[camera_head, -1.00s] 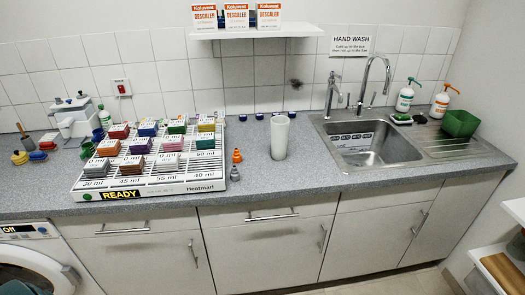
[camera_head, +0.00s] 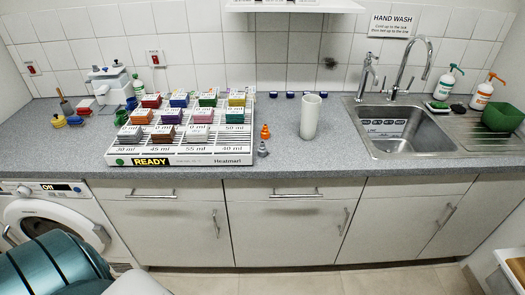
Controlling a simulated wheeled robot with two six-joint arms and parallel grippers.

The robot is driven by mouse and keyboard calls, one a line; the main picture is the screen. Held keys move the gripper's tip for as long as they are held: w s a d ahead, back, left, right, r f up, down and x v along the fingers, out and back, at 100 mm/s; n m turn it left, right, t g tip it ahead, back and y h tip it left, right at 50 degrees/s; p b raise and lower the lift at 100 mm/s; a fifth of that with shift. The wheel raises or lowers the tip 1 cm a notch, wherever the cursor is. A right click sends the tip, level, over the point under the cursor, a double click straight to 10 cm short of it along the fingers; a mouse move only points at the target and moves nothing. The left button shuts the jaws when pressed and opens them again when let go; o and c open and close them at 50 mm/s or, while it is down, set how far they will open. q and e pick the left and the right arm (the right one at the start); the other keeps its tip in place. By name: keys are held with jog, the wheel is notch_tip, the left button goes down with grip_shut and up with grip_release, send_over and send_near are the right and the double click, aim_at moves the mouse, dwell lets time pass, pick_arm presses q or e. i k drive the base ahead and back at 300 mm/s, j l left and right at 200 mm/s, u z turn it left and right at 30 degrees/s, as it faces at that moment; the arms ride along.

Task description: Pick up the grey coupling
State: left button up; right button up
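A small grey coupling (camera_head: 262,149) stands on the counter just right of the rack's front right corner. An orange coupling-like piece (camera_head: 265,132) stands right behind it. Neither of my grippers is in view. A teal rounded part of my own body shows at the bottom left, far from the coupling.
The rack (camera_head: 180,160) marked READY holds several coloured blocks. A white cylinder (camera_head: 311,117) stands right of the coupling, and the sink (camera_head: 405,135) lies further right. Counter is free between coupling and cylinder. A shelf (camera_head: 295,5) hangs above.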

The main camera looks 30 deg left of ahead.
aim_at(261, 150)
jog(key=l+u, duration=0.1)
jog(key=u, duration=0.3)
jog(key=i+l+u, duration=0.1)
jog(key=u, duration=0.25)
jog(key=l+u, duration=0.15)
jog(key=u, duration=0.25)
jog(key=i+l, duration=0.05)
